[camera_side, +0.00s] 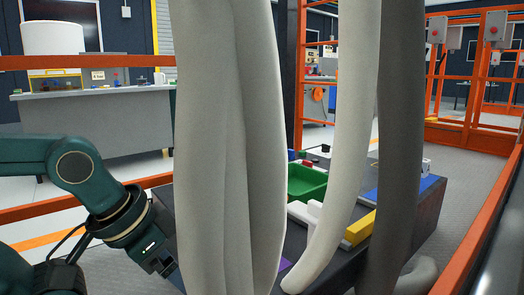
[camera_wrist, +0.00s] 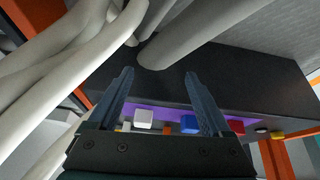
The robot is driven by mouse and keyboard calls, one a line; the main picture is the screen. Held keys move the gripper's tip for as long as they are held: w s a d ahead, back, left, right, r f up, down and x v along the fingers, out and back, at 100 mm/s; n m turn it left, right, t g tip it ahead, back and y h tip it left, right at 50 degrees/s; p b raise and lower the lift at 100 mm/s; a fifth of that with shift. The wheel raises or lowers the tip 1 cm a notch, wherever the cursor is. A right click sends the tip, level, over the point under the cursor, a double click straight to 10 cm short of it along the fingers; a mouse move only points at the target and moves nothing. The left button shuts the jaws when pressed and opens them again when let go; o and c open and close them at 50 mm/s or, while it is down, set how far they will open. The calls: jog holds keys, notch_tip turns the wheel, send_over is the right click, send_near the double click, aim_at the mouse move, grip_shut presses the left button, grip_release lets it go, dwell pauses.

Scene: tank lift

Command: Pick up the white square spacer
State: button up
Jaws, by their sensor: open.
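The white square spacer (camera_wrist: 143,116) shows in the wrist view as a small white block at the purple mat (camera_wrist: 165,116), between my two fingers in the picture and nearer the left one. It seems to lie beyond the fingers; the distance is unclear. My gripper (camera_wrist: 159,73) is open, with nothing between its fingers. In the side view my gripper (camera_side: 165,265) is at the lower left, beside the thick pale hoses, which hide part of the dark table. I cannot pick out the spacer in the side view.
Thick pale hoses (camera_side: 225,140) hang in front of the dark table (camera_side: 425,215); they also crowd the wrist view (camera_wrist: 60,75). A green tray (camera_side: 305,182) and yellow block (camera_side: 360,227) are on the table. Blue (camera_wrist: 189,124) and red (camera_wrist: 236,126) blocks lie right of the spacer.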

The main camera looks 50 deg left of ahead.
aim_at(255, 244)
jog(key=s+d+n+g+h, duration=0.2)
jog(key=d+n+g+h, duration=0.15)
jog(key=n, duration=0.25)
jog(key=w+r+n+h, duration=0.1)
jog(key=w+n+h, duration=0.1)
jog(key=n, duration=0.1)
jog(key=w+r+n+h, duration=0.2)
jog(key=w+n+h, duration=0.1)
jog(key=n, duration=0.1)
jog(key=w+a+r+n+h, duration=0.1)
jog(key=w+r+n+h, duration=0.1)
jog(key=w+n, duration=0.1)
jog(key=shift+n+h, duration=0.35)
jog(key=shift+n, duration=0.35)
jog(key=w+a+n+t, duration=0.1)
jog(key=a, duration=0.1)
jog(key=w+a+n+t, duration=0.1)
jog(key=a, duration=0.1)
jog(key=a+n+t+h, duration=0.1)
jog(key=n, duration=0.1)
jog(key=shift+w+a+f, duration=0.2)
jog(key=shift+w+a, duration=0.2)
jog(key=shift+a+f, duration=0.15)
jog(key=shift+a, duration=0.15)
jog(key=shift+n+t, duration=0.3)
jog(key=shift+t, duration=0.05)
jog(key=shift+x, duration=2.5)
grip_shut()
